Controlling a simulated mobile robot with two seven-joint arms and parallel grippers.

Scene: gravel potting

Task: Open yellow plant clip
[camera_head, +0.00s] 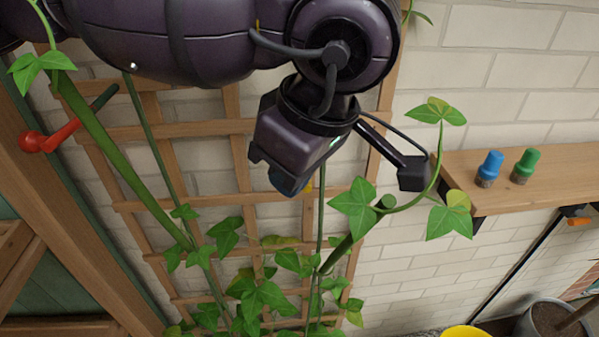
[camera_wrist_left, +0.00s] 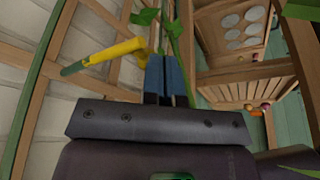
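The yellow plant clip (camera_wrist_left: 116,52) has a yellow body and a green tip; it shows in the left wrist view, just left of the fingertips. In the head view only a small yellow bit (camera_head: 309,185) shows beside my gripper. My left gripper (camera_head: 290,182) is at the trellis, next to a thin green stem (camera_head: 319,225). In the left wrist view its blue fingers (camera_wrist_left: 166,60) are close together, and the clip's yellow end meets them at the tips. The exact contact is partly hidden by the fingers. My right gripper is not in view.
A wooden shelf (camera_head: 560,172) holds a blue-topped bottle (camera_head: 490,168) and a green-topped one (camera_head: 525,166). A yellow pot (camera_head: 466,332) and a grey pot (camera_head: 535,325) stand below.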

